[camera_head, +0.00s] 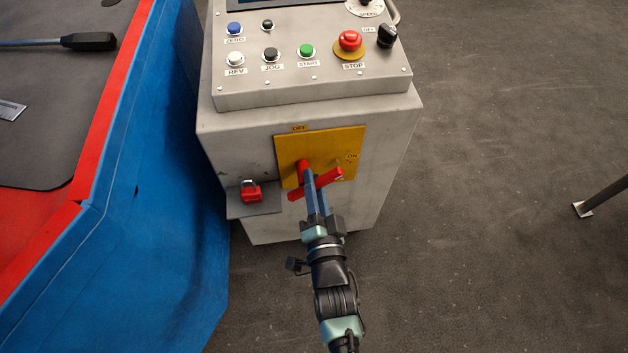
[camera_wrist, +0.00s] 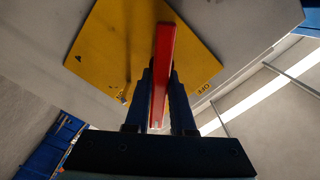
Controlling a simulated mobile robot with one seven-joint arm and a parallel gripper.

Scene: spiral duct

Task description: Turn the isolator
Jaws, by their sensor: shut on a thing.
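The isolator is a red handle (camera_head: 328,179) on a yellow plate (camera_head: 343,141) on the front of a grey console. The plate is marked OFF at its top and ON at its right. The handle bar slants from lower left to upper right, its right end just below the ON mark. My gripper (camera_head: 313,182) is shut on the handle and hides part of its middle. In the wrist view the red handle (camera_wrist: 164,60) stands between the two dark fingers of my gripper (camera_wrist: 162,85), with the OFF mark to its right.
A red padlock (camera_head: 251,191) sits on a small grey shelf left of the plate. The console (camera_head: 400,115) has buttons on its sloped top. A blue-sided machine (camera_head: 150,180) stands close on the left. The floor to the right is mostly clear, except for a metal leg (camera_head: 605,193).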

